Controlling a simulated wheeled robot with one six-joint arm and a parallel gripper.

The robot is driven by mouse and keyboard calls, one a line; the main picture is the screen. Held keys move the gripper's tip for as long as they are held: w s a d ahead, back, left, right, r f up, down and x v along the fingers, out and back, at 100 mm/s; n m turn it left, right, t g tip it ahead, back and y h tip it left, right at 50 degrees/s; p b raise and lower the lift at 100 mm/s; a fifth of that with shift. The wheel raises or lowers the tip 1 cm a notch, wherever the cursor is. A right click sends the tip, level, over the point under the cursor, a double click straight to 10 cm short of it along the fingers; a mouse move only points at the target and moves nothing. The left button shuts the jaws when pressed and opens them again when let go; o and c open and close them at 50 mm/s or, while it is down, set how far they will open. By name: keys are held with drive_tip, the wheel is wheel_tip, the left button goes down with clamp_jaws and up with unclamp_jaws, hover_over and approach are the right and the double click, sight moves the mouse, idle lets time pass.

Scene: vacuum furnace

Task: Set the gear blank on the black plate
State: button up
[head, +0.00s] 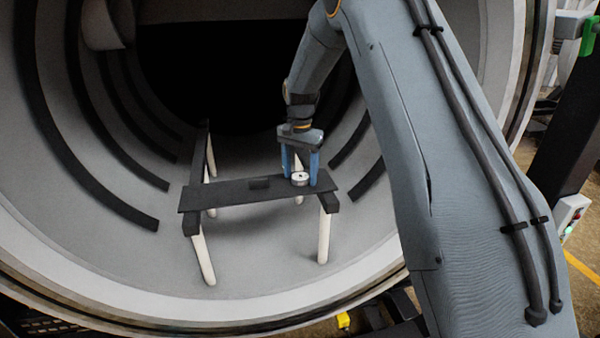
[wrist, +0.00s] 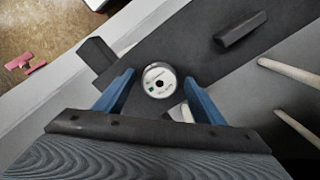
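The gear blank (head: 300,180), a short silvery-white cylinder with a dark centre hole, sits flat on the black plate (head: 228,197) near its right end. In the wrist view the gear blank (wrist: 160,80) shows its round, printed top face. My gripper (head: 302,180) has its two blue fingers on either side of the blank. In the wrist view a narrow gap shows between each fingertip and the blank, so my gripper (wrist: 160,78) looks open around it. The blank's underside is hidden.
A small black bar (head: 259,183) lies on the plate left of the blank; the wrist view also shows this bar (wrist: 240,29). The plate rests on dark rails over pale posts (head: 324,238) inside the round furnace chamber (head: 110,235). Curved dark strips (head: 95,190) line the wall.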

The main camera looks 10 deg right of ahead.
sight(300, 176)
wheel_tip(300, 176, up, 12)
drive_tip(key=b, duration=0.4)
drive_tip(key=s+f+n, duration=0.3)
drive_tip(key=s+f, duration=0.1)
drive_tip(key=s, duration=0.7)
drive_tip(key=s+f+n, duration=0.3)
drive_tip(key=s+f, duration=0.2)
drive_tip(key=s, duration=0.6)
drive_tip(key=s+f+n+t, duration=0.1)
drive_tip(key=s+f+n, duration=0.2)
drive_tip(key=s, duration=0.8)
drive_tip(key=shift+f, duration=0.85)
